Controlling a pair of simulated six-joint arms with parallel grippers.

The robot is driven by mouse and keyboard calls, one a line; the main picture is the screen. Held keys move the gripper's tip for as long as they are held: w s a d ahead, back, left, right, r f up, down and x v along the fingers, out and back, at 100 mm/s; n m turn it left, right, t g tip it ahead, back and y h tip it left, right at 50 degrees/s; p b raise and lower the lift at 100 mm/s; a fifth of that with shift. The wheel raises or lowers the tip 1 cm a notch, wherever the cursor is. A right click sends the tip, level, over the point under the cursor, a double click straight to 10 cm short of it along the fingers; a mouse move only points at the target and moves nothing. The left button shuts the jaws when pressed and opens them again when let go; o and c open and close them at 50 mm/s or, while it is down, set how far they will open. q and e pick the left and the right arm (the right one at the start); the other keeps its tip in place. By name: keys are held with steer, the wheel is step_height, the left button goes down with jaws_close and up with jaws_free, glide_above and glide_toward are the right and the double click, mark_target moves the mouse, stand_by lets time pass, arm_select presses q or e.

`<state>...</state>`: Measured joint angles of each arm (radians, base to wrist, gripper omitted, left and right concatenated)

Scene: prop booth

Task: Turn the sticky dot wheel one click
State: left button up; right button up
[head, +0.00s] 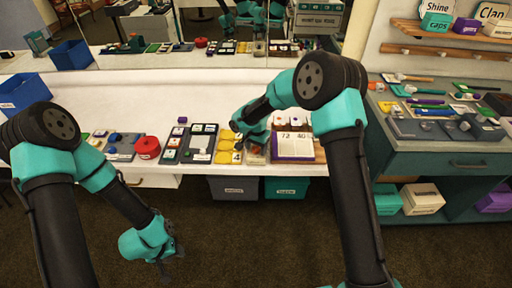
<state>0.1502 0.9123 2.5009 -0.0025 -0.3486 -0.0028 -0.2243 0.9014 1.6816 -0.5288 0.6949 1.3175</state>
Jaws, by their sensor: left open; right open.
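I cannot pick out the sticky dot wheel for certain. A red round item (148,147) sits on the white counter, left of centre. Yellow pieces (229,146) lie on the counter right of a dark grey panel (200,142) with pale squares. My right gripper (249,146) is low over the counter between the yellow pieces and a purple-edged board (292,146); it is open, and its fingers are partly hidden by its own arm. My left gripper (172,251) is open and empty, low in front of the counter and over the dark floor, away from the items.
Blue bins (24,92) stand at the left. A mirror behind the counter reflects the items and my arms. Drawers and bins (286,188) sit below. A green workbench (440,158) at the right holds many tools. The counter behind the items is mostly clear.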

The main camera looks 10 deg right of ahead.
steer(key=shift+c, duration=0.2)
steer(key=c, duration=0.9)
steer(key=shift+n, duration=0.4)
steer(key=n, duration=0.7)
steer(key=shift+n, duration=0.4)
steer(key=n, duration=0.4)
steer(key=shift+n, duration=0.3)
steer(key=n, duration=0.4)
steer(key=shift+n, duration=0.3)
